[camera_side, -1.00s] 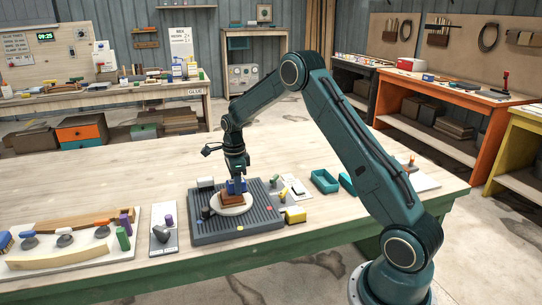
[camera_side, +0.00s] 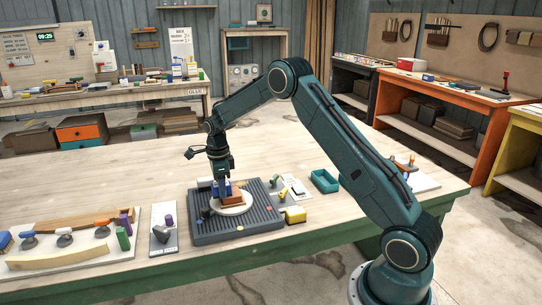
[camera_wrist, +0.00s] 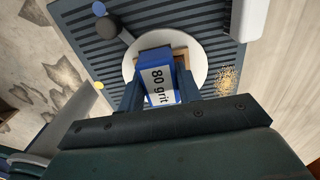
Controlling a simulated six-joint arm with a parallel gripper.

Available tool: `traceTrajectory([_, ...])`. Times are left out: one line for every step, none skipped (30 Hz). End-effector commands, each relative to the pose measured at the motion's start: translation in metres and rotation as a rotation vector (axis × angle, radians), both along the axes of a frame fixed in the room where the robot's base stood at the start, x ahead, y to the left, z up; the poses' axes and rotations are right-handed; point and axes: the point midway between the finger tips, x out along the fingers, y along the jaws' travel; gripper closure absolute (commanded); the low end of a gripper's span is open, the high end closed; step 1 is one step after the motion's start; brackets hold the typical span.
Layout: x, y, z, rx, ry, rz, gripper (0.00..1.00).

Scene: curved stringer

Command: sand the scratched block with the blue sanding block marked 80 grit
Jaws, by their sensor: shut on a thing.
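My gripper (camera_side: 221,185) is shut on the blue sanding block (camera_wrist: 157,77), whose white label reads "80 grit" in the wrist view. Its fingers are on both sides of it. The brown wooden block (camera_side: 233,200) lies on a round white disc (camera_side: 218,211) on the grey ribbed bench plate (camera_side: 262,213). The sanding block is at the wooden block's left part in the side view and appears to rest on it. In the wrist view the sanding block hides most of the wooden block (camera_wrist: 182,55), so scratches cannot be seen.
Tan dust (camera_wrist: 228,78) lies on the ribbed plate beside the disc. A white box-shaped part (camera_wrist: 248,20) and a dark-ended rod (camera_wrist: 109,27) stand close by.

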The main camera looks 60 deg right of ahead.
Motion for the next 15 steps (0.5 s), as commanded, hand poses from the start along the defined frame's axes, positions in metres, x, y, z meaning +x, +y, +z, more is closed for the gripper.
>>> traceTrajectory([-0.005, -0.005, -0.001, 0.0, 0.003, -0.005, 0.87])
traceTrajectory([-0.006, -0.007, -0.001, 0.0, 0.003, -0.006, 0.87])
traceTrajectory([-0.009, -0.009, -0.001, 0.0, 0.003, -0.005, 0.87])
traceTrajectory([-0.011, -0.011, -0.001, 0.0, 0.003, -0.005, 0.87])
traceTrajectory([-0.013, -0.013, -0.001, 0.0, 0.003, -0.005, 0.87])
traceTrajectory([-0.015, -0.016, -0.001, 0.0, 0.003, -0.005, 0.87])
traceTrajectory([-0.017, -0.018, -0.001, 0.0, 0.004, -0.006, 0.87])
traceTrajectory([-0.019, -0.02, -0.001, 0.0, 0.004, -0.006, 0.87])
traceTrajectory([-0.022, -0.022, -0.001, 0.0, 0.004, -0.006, 0.87])
traceTrajectory([-0.024, -0.024, -0.001, 0.0, 0.004, -0.006, 0.87])
traceTrajectory([-0.026, -0.026, -0.001, 0.0, 0.004, -0.006, 0.87])
traceTrajectory([-0.028, -0.029, -0.001, 0.0, 0.003, -0.006, 0.87])
traceTrajectory([-0.03, -0.03, -0.001, 0.0, 0.003, -0.006, 0.87])
traceTrajectory([-0.032, -0.033, -0.001, 0.0, 0.003, -0.006, 0.87])
traceTrajectory([-0.035, -0.035, -0.001, 0.0, 0.003, -0.007, 0.87])
